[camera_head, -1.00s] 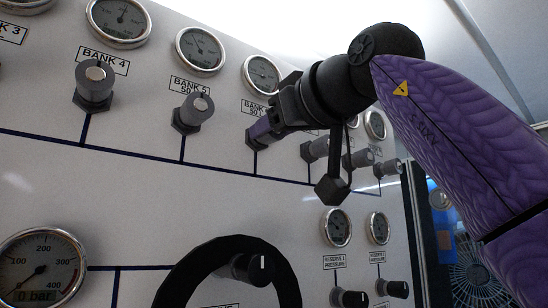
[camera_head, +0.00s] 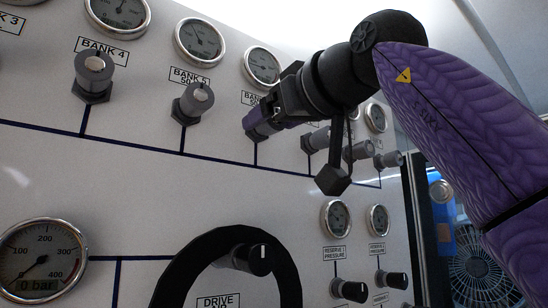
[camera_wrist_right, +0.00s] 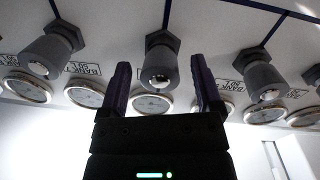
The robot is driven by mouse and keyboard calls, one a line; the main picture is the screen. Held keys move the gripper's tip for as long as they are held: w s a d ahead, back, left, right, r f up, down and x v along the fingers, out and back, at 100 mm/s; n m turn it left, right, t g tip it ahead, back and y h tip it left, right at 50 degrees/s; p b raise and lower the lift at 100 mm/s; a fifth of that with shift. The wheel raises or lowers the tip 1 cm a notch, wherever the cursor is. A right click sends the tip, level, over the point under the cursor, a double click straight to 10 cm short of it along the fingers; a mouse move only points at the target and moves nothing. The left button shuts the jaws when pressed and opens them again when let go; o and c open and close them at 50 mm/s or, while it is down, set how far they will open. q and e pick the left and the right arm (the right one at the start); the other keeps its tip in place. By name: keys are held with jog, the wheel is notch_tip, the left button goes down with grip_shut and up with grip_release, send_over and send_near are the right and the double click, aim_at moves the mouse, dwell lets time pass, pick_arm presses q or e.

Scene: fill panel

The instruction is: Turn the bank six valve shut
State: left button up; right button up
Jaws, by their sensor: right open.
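The bank six valve is a grey knob on a dark hexagonal base (camera_head: 255,136). In the head view it is mostly hidden behind my right gripper (camera_head: 259,121), which comes in from the upper right. In the right wrist view the grey knob (camera_wrist_right: 159,72) with a bright round end stands between the two purple fingers of my right gripper (camera_wrist_right: 160,85). The fingers are apart, with a gap on each side of the knob, and do not appear to touch it. The bank six label (camera_head: 254,98) is partly covered. My left gripper is not in view.
The bank 5 valve (camera_head: 194,102) and bank 4 valve (camera_head: 94,74) are to the left. Several grey valves (camera_head: 316,139) stand close on the right, partly behind my arm. Gauges (camera_head: 262,66) line the top. A large black handwheel (camera_head: 190,272) is below.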

jog(key=b+v, duration=0.4)
jog(key=v, duration=0.5)
jog(key=shift+s+d, duration=0.25)
jog(key=shift+s, duration=0.1)
jog(key=shift+f, duration=0.15)
